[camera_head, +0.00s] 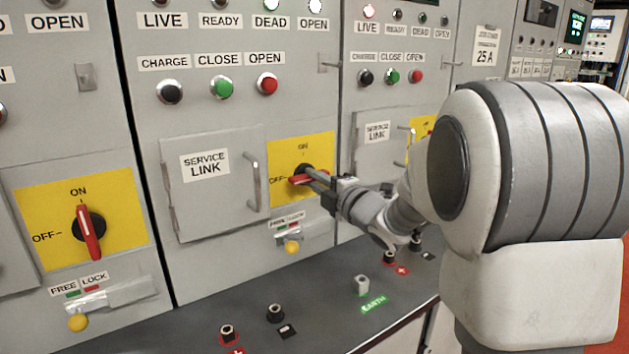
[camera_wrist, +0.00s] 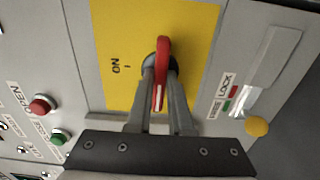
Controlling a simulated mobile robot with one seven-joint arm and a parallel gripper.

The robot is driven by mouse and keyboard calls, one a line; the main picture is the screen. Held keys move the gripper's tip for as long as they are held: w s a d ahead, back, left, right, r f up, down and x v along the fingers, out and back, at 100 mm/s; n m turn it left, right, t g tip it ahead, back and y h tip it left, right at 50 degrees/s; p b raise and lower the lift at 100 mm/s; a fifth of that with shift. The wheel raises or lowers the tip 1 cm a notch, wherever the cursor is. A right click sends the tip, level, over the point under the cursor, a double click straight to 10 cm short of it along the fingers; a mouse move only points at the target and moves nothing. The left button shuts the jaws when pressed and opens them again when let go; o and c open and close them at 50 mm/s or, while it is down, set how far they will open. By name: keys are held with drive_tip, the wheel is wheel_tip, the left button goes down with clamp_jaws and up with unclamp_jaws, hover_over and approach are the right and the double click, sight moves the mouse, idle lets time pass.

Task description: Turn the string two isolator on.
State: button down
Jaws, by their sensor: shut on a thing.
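The middle cabinet's isolator has a yellow plate (camera_head: 318,150) marked ON at top and OFF at left. Its red handle (camera_head: 296,181) lies roughly level, in line with OFF. No string number shows on it. My gripper (camera_head: 312,175) reaches it from the right and partly hides the knob. In the wrist view the red handle (camera_wrist: 163,50) stands between the two fingers of my gripper (camera_wrist: 160,78), which are shut on its white-striped part. The ON mark lies to the left there, beside the handle. The OFF mark is out of that view.
A FREE/LOCK slot with a yellow knob (camera_head: 292,246) sits below the plate. A service link door (camera_head: 210,205) with a bar handle (camera_head: 253,181) is close on the left. The left cabinet's red isolator handle (camera_head: 88,232) is upright. Terminals (camera_head: 275,313) stand on the ledge below.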

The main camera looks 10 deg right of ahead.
drive_tip(key=shift+m, duration=0.3)
drive_tip(key=m+p, duration=0.4)
drive_tip(key=m, duration=1.3)
drive_tip(key=shift+m+p, duration=0.3)
drive_tip(key=c, duration=0.8)
unclamp_jaws()
